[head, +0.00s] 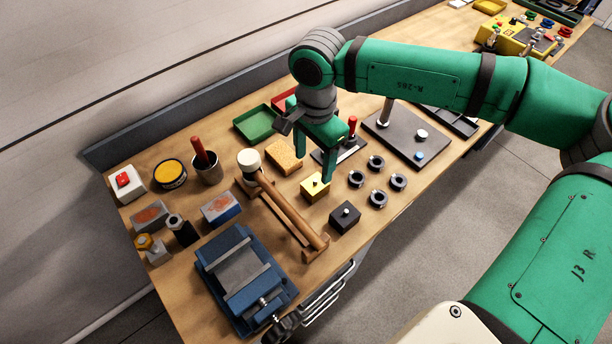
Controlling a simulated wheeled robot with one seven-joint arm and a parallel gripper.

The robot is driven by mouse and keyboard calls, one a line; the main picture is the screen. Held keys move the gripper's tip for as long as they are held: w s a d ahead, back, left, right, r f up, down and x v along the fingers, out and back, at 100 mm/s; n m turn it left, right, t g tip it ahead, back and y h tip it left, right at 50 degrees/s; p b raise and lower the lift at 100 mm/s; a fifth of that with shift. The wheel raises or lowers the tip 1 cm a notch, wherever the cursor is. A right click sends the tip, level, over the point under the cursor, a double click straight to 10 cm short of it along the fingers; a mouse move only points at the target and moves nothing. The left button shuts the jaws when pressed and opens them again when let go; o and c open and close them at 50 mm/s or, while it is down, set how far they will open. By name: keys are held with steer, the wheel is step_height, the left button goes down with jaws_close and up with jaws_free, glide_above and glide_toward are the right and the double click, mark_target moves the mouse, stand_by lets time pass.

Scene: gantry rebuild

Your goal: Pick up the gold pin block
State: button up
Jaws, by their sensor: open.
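The gold pin block (312,190) is a small yellow block with a light pin on top. It sits on the wooden workbench near the middle. My gripper (314,170) is green and points down, with its fingers apart. It is just above and behind the block, with one fingertip close to the block's right side. I cannot tell whether that finger touches it. Nothing shows between the fingers.
A black pin block (344,217) lies in front of the gold one. Several dark rings (377,180) lie to the right. A blue vise (243,277) stands at front left.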

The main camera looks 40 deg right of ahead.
mark_target(315, 180)
steer(key=shift+d+f, duration=0.3)
steer(key=shift+f, duration=0.05)
step_height(315, 180, down, 5)
steer(key=shift+r, duration=0.15)
steer(key=shift+d+f, duration=0.15)
steer(key=shift+f, duration=2.45)
steer(key=c, duration=1.4)
steer(key=shift+c, duration=0.2)
steer(key=shift+r, duration=0.1)
